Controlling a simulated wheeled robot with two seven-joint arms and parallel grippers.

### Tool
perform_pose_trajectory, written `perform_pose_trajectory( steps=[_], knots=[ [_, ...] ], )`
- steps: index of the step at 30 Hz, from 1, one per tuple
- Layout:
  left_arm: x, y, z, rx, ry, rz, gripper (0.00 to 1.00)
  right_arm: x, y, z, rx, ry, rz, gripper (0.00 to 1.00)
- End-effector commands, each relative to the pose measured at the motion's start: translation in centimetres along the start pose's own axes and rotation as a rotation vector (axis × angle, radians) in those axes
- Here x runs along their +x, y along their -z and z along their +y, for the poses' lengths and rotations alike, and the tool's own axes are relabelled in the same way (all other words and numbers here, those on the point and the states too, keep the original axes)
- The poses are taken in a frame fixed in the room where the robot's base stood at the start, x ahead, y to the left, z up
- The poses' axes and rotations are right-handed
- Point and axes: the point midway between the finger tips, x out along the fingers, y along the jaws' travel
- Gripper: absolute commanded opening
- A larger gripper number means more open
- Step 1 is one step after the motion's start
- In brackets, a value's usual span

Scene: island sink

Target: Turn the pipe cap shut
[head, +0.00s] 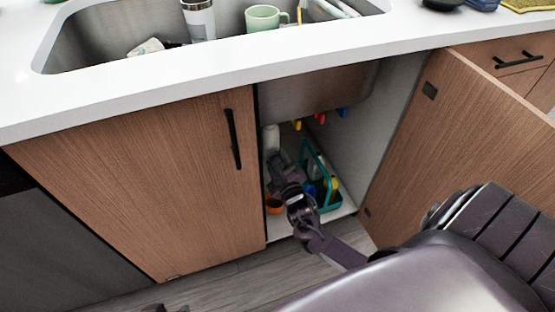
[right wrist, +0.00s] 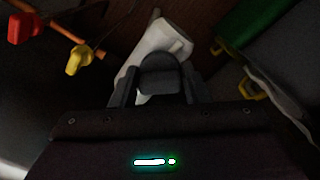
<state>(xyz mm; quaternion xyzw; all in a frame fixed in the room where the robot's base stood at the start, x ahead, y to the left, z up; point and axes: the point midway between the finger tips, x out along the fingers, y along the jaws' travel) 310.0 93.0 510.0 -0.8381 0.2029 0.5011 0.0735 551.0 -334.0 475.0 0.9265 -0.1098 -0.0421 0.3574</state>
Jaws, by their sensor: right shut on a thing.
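My right gripper (head: 277,163) reaches into the open cabinet under the sink, beside a white pipe (head: 271,138). In the right wrist view the white pipe (right wrist: 168,36) runs just beyond the fingers. My right gripper (right wrist: 158,88) is shut on a dark rounded piece (right wrist: 160,72) at the pipe, which seems to be the pipe cap. The fingers hide its sides, and I cannot tell how far it is turned. In the head view the arm hides the cap. Only small dark tips at the bottom edge may belong to my left gripper.
A teal caddy (head: 330,203) with bottles stands right of the gripper, and an orange item (head: 273,205) lies left of it. Red and yellow valve handles (right wrist: 75,58) hang nearby. The open right door (head: 450,140) and closed left door (head: 150,180) flank the opening.

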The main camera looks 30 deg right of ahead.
Motion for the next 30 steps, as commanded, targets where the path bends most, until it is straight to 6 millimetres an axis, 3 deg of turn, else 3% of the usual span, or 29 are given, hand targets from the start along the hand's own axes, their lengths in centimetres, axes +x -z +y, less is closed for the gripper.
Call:
perform_pose_trajectory(
  steps=[18,30],
  knots=[
    [-1.1,-1.1,-1.4,-0.026,0.031,-0.103,0.36,-0.1,0.0,0.0,0.549,0.0,-0.003,0.19],
    [-1.1,-1.1,-1.9,-0.032,0.04,-0.131,0.36,-0.1,-0.1,-0.1,0.726,0.001,-0.004,0.19]
  ],
)
